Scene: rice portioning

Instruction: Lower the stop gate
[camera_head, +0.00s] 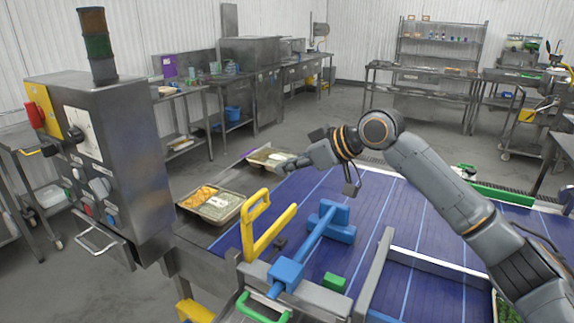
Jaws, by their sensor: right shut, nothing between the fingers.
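A yellow U-shaped frame (264,238) stands raised at the near left edge of the blue conveyor. A blue T-shaped bar (310,240) lies beside it, over the belt. I cannot tell for certain which of these is the stop gate. My right gripper (284,166) reaches in from the right across the conveyor (390,205). It is shut and empty, at the belt's far left edge beside a food tray (256,152), well beyond the yellow frame and the blue bar. I cannot tell whether it touches the tray. My left gripper is not in view.
A second food tray (222,218) with orange contents sits nearer, left of the belt. A grey control cabinet (125,150) with knobs and a signal tower stands at the left. A green handle (258,310) is at the front. Steel tables and shelves stand behind, with open floor between.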

